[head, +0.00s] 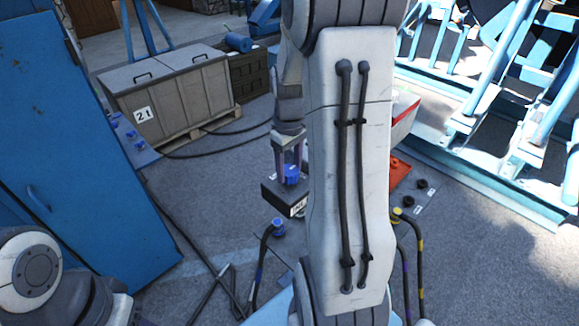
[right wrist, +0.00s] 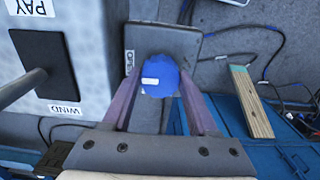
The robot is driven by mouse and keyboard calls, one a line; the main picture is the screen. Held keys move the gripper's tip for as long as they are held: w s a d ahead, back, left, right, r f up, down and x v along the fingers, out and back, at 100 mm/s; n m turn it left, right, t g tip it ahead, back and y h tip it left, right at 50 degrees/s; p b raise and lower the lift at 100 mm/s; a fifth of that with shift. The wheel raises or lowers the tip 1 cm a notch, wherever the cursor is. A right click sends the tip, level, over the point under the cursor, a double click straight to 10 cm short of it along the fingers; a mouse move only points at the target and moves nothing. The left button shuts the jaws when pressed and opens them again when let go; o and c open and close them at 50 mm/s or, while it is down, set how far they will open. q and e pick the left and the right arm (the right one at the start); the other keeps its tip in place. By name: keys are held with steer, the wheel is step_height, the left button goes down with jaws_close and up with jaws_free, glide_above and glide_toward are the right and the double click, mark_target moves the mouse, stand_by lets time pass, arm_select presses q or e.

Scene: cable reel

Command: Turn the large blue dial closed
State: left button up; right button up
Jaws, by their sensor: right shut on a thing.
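The large blue dial (right wrist: 160,76) has a small white mark on its face and sits on a dark grey plate (right wrist: 184,45) with partly hidden lettering. In the head view the dial (head: 292,173) shows low on a dark box (head: 272,192) with a white label. My right gripper (right wrist: 157,84) has its two purple fingers on either side of the dial and is shut on it. In the head view this gripper (head: 290,165) comes down from above, partly hidden by my own arm. My left gripper is out of view.
In the wrist view a grey panel (right wrist: 88,60) with PAY and WIND labels and a dark lever stands left of the dial. A wooden strip (right wrist: 250,100) lies at right. In the head view, a blue cabinet (head: 80,150) stands left and cables (head: 205,290) cross the floor.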

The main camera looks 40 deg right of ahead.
steer(key=n, duration=0.4)
steer(key=shift+n, duration=0.4)
steer(key=n, duration=0.4)
steer(key=shift+n, duration=0.3)
steer(key=n, duration=0.4)
steer(key=shift+w, duration=0.1)
steer(key=shift+n+p, duration=0.3)
steer(key=shift+n, duration=1.8)
steer(key=o, duration=1.4)
steer(key=shift+c, duration=0.2)
